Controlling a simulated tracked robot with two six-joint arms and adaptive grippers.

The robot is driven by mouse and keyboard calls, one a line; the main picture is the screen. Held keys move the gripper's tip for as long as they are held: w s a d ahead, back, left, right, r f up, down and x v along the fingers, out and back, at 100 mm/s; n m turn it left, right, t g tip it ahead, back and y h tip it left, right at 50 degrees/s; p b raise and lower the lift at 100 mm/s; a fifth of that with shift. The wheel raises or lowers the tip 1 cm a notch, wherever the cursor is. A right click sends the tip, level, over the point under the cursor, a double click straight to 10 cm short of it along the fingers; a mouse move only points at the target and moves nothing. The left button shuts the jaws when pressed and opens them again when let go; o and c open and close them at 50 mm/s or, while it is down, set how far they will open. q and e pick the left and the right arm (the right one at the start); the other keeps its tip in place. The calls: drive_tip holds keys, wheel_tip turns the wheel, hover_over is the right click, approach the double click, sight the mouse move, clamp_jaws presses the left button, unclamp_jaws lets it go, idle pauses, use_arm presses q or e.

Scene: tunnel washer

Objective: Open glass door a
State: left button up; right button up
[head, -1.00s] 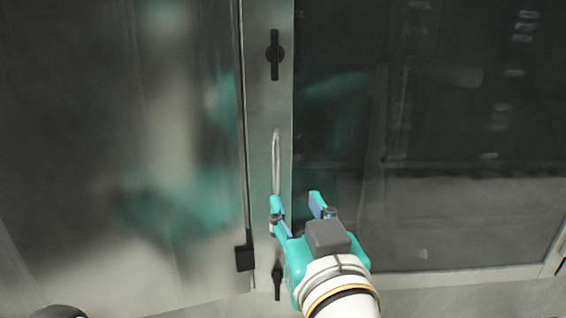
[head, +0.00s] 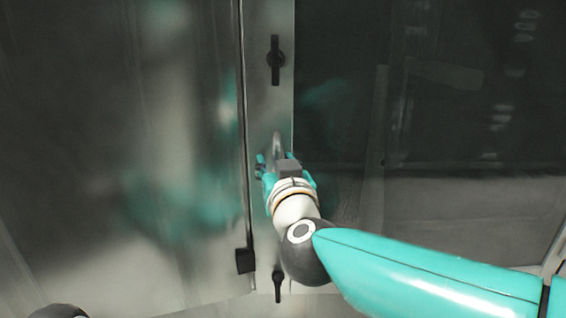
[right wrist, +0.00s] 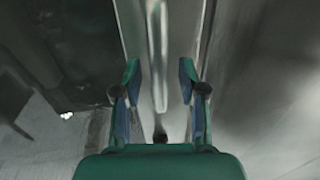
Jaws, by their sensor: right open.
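Glass door a appears to be the dark glass panel (head: 440,120) with a pale metal frame strip (head: 267,100) on its left side; it looks shut. A slim upright bar handle (head: 277,143) is fixed on that strip. My right gripper (head: 278,165) is at the handle's lower part and hides it there. In the right wrist view the handle (right wrist: 158,45) runs between the two open fingers (right wrist: 159,78), with a gap on each side. My left gripper is in neither view.
A black turn latch (head: 275,60) sits above the handle and another (head: 278,286) below it. A black hinge-like block (head: 245,260) is on the seam to the left. A shiny metal panel (head: 110,120) fills the left side.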

clamp_jaws()
idle(0.3)
